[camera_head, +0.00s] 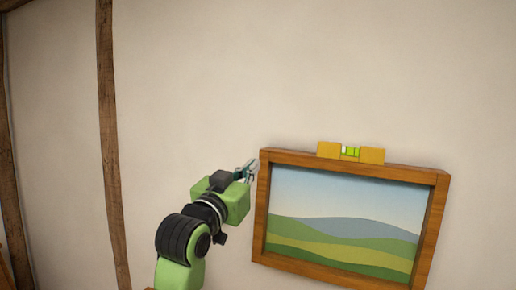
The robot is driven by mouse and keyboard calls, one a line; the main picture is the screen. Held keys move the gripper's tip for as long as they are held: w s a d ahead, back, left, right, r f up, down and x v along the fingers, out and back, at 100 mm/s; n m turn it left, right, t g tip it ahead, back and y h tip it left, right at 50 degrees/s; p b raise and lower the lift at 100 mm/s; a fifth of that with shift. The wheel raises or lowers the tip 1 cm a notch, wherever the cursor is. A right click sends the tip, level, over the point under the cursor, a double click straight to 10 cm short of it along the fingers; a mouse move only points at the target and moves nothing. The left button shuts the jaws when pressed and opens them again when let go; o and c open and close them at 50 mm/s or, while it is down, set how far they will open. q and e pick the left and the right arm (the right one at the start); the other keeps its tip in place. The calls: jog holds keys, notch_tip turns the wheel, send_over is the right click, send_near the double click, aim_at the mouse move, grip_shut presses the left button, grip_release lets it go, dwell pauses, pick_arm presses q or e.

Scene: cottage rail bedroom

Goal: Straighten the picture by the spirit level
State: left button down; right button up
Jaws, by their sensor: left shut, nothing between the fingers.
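The picture (342,236) hangs on the pale wall in a brown wooden frame, showing green hills under a blue sky. It is tilted, with its top edge sloping down to the right. A yellow spirit level (372,155) with a green vial sits on the top edge of the frame; the bubble's exact place is too small to tell. My left gripper (250,169) is shut and empty at the upper left corner of the frame, close beside its left edge. I cannot tell whether it touches the frame. My right gripper is not in view.
A dark wooden post (109,140) runs up the wall at the left, with another (10,190) at the far left edge. The wall (300,60) above the picture and between post and arm is bare.

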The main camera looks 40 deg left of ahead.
pick_arm(q)
notch_tip(320, 180, up, 4)
jog(key=s+a+t, duration=0.1)
jog(key=s, duration=0.1)
jog(key=r+p+x, duration=0.1)
jog(key=p+x, duration=0.5)
jog(key=x, duration=0.5)
jog(key=shift+y, duration=0.3)
jog(key=f, duration=0.1)
jog(key=f+p, duration=0.1)
jog(key=f, duration=0.3)
jog(key=shift+s+a, duration=0.2)
jog(key=shift+s, duration=0.2)
jog(key=shift+f, duration=0.1)
jog(key=shift+a+f+b, duration=0.2)
jog(key=shift+f+b, duration=0.25)
jog(key=shift+f, duration=0.25)
jog(key=shift+r, duration=0.1)
